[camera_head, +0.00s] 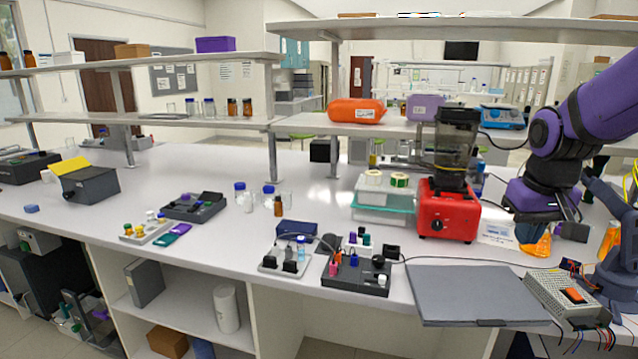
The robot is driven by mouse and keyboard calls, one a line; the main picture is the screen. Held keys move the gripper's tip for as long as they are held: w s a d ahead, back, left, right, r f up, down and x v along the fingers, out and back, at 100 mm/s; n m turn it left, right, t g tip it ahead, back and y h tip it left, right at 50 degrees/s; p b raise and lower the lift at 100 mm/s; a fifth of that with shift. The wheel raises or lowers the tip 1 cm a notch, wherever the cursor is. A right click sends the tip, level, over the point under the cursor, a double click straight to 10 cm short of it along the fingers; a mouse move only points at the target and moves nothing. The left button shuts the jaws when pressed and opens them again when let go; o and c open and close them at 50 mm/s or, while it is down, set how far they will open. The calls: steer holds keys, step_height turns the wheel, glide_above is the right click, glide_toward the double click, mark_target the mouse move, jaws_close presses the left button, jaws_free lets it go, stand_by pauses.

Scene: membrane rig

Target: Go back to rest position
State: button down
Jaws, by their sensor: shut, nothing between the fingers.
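My purple arm reaches in from the upper right. My gripper (535,245), with orange fingers, hangs pointing down at its end, over the right side of the bench, to the right of the red blender. Its fingers look close together and hold nothing. The gap between its tips and the bench is hard to judge. The small rig (357,274), a black base with several coloured caps and vials, stands at the front middle of the bench, well left of my gripper.
The red blender (447,212) stands left of my gripper. A grey flat plate (480,292) and a metal power supply (566,297) with wires lie at the front right. A blue device (622,240) stands at the right edge. Shelves (470,32) overhang the bench. The bench's left middle has free room.

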steer(key=s+a+r+t, duration=0.1)
steer(key=s+a+r, duration=0.1)
steer(key=s, duration=0.6)
steer(key=s+a+r+t, duration=0.2)
steer(key=s+a+r, duration=0.1)
steer(key=s, duration=0.6)
steer(key=shift+s+r+y, duration=0.15)
steer(key=shift+r+y, duration=0.15)
steer(key=shift+r, duration=0.5)
